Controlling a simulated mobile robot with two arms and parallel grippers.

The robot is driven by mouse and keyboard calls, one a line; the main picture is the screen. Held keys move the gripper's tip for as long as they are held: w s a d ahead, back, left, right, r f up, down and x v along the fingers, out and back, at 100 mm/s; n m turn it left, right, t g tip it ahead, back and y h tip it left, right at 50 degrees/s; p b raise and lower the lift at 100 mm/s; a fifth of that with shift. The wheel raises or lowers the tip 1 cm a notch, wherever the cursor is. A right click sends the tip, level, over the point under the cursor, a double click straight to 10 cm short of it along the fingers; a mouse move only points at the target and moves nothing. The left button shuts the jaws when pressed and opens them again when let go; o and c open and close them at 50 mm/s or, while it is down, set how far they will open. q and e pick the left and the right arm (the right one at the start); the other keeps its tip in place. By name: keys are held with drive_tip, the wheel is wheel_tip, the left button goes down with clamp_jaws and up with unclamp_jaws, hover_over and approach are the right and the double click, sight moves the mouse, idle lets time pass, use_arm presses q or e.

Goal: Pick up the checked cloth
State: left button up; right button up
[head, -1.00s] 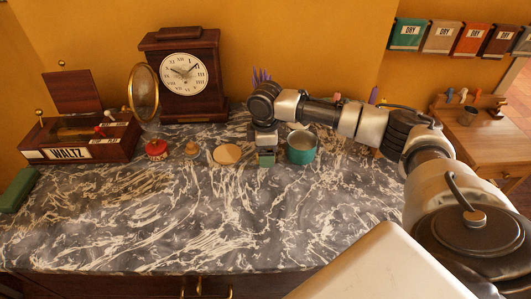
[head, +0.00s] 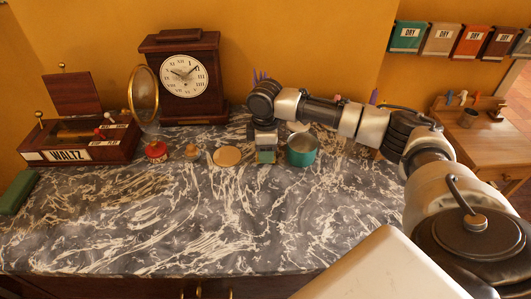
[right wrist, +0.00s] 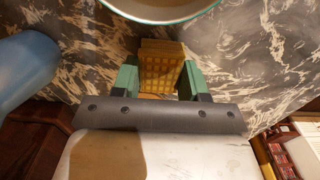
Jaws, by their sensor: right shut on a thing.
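The checked cloth (right wrist: 162,68) shows in the right wrist view as a small folded yellow-brown bundle with a grid pattern. It sits between the two green fingers of my right gripper (right wrist: 162,84), which is shut on it. In the head view my right gripper (head: 265,154) points down over the marble top, just left of the teal pot. The cloth is too small and covered there to make out clearly. My left gripper is in neither view.
A teal pot (head: 302,150) stands close to the right of the gripper. A round wooden disc (head: 227,156) lies close to its left. A clock (head: 183,75), a mirror (head: 145,95) and a Waltz box (head: 80,145) stand further left. The front marble top (head: 200,220) is clear.

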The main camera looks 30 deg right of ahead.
wheel_tip(320, 180, up, 3)
drive_tip(key=shift+f+b, duration=0.1)
drive_tip(key=shift+b, duration=0.2)
drive_tip(key=s+a+r, duration=0.1)
drive_tip(key=s+r, duration=0.2)
drive_tip(key=s, duration=0.2)
drive_tip(key=s+a+r+b, duration=0.1)
drive_tip(key=s+r, duration=0.3)
drive_tip(key=s, duration=0.2)
drive_tip(key=shift+s, duration=0.3)
drive_tip(key=shift+o, duration=1.1)
drive_tip(key=shift+c, duration=0.7)
drive_tip(key=shift+a, duration=0.1)
